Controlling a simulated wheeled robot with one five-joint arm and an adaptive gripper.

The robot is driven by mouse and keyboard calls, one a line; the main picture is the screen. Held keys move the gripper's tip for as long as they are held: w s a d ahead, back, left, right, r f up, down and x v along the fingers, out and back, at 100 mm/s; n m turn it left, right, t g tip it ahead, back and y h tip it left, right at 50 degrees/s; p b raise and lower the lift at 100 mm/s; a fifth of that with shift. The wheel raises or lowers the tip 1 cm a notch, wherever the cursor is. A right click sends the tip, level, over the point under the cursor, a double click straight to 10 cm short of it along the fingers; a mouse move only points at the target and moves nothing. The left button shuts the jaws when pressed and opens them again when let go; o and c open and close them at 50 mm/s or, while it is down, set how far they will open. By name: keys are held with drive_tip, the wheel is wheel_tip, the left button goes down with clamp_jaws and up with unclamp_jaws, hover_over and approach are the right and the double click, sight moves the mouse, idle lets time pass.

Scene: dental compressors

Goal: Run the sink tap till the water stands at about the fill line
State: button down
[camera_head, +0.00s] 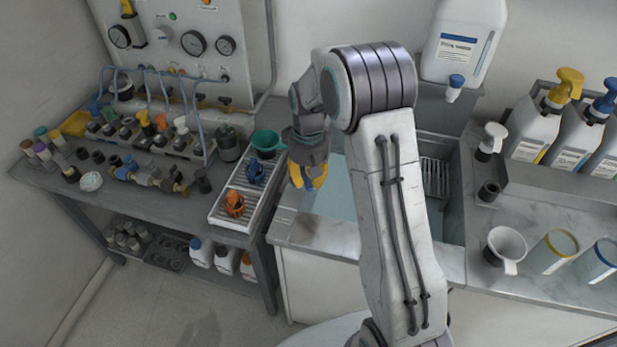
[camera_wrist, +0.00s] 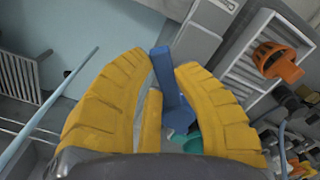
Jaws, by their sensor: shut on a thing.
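My gripper (camera_head: 308,180) is at the left edge of the sink (camera_head: 450,225), mostly in front of the tap area. The tap's body and spout cannot be made out. The basin shows a smooth pale blue surface, like water (camera_head: 338,195), also in the wrist view (camera_wrist: 85,40). My arm hides the basin's middle. I cannot make out a fill line. A thin pale blue strip (camera_wrist: 50,108) crosses the left of the wrist view.
Left of the sink, a white drain rack (camera_head: 222,215) holds an orange fitting (camera_head: 234,203) and a blue fitting (camera_head: 255,173), with a teal funnel (camera_head: 267,141) behind. Pump bottles (camera_head: 535,130) and a white jug (camera_head: 505,247) stand on the right counter. A large canister (camera_head: 462,40) stands behind the sink.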

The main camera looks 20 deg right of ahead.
drive_tip(key=a+m, duration=0.1)
drive_tip(key=m, duration=0.1)
drive_tip(key=a+m+b, duration=0.1)
drive_tip(key=shift+f+m, duration=0.1)
drive_tip(key=shift+m, duration=0.3)
drive_tip(key=shift+w+a+m+b, duration=0.2)
drive_tip(key=shift+a+m, duration=0.3)
drive_tip(key=shift+m, duration=0.55)
drive_tip(key=shift+w+a+m+b, duration=0.15)
drive_tip(key=shift+a+m, duration=0.35)
drive_tip(key=shift+m, duration=0.55)
drive_tip(key=shift+s, duration=0.1)
drive_tip(key=c, duration=0.9)
unclamp_jaws()
drive_tip(key=shift+c, duration=0.2)
wheel_tip(320, 180, up, 12)
